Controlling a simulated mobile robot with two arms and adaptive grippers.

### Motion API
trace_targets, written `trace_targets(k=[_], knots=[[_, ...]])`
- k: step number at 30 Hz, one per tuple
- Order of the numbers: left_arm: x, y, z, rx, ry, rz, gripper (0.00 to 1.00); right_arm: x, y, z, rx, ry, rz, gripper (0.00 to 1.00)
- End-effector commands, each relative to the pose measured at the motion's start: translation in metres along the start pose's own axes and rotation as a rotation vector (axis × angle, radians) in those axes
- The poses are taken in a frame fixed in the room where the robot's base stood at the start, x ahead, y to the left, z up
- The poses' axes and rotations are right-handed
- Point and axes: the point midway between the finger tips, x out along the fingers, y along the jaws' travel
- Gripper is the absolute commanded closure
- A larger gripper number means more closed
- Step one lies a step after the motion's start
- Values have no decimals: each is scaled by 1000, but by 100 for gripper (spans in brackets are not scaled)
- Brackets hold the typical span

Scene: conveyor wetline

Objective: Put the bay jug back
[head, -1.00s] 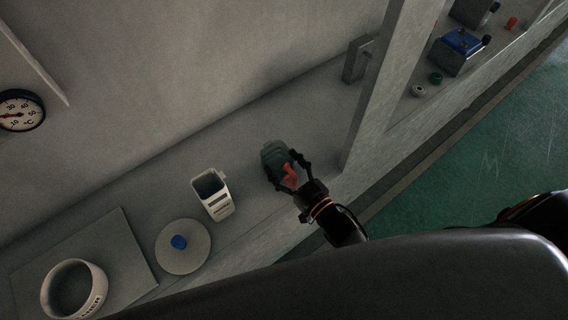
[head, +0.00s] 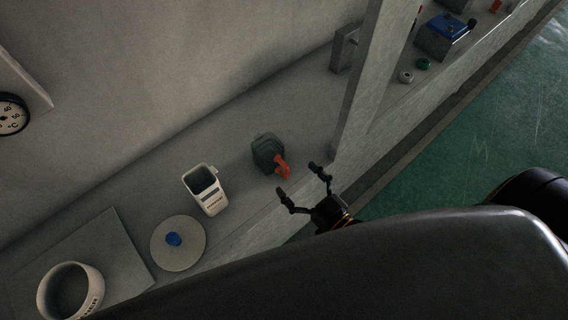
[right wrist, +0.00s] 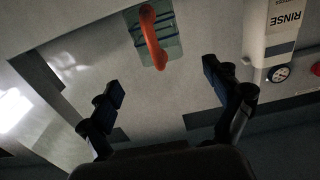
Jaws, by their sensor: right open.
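A grey-green jug (head: 265,148) with an orange handle (head: 282,167) stands on the grey ledge, left of the pillar. The handle points toward my right gripper. My right gripper (head: 299,180) is open and empty, at the front edge of the ledge, apart from the handle. In the right wrist view, the grey-green jug (right wrist: 172,50) and its orange handle (right wrist: 151,38) are ahead at the top, beyond the open fingers (right wrist: 163,82). My left gripper is not in view.
A white open container (head: 207,190) stands left of the jug. A round grey disc (head: 189,258) bears a blue piece (head: 173,239). A white ring-shaped vessel (head: 85,300) sits on a flat plate (head: 128,262). A pillar (head: 357,105) rises right of the jug.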

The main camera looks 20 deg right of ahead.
Motion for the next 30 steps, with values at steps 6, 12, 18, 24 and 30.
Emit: trace_targets(k=[6, 12, 18, 24, 30], knots=[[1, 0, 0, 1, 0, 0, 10, -27, 0, 0, 0, 0, -1, 10], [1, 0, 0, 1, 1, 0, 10, -31, 0, 0, 0, 1, 0, 10], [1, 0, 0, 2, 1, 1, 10, -32, 2, 16, 0, -39, 10, 10], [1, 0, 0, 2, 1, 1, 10, -57, 16, 150, 10, -386, 82, 10], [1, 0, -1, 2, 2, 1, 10, -152, 10, 315, 42, -927, 137, 10]])
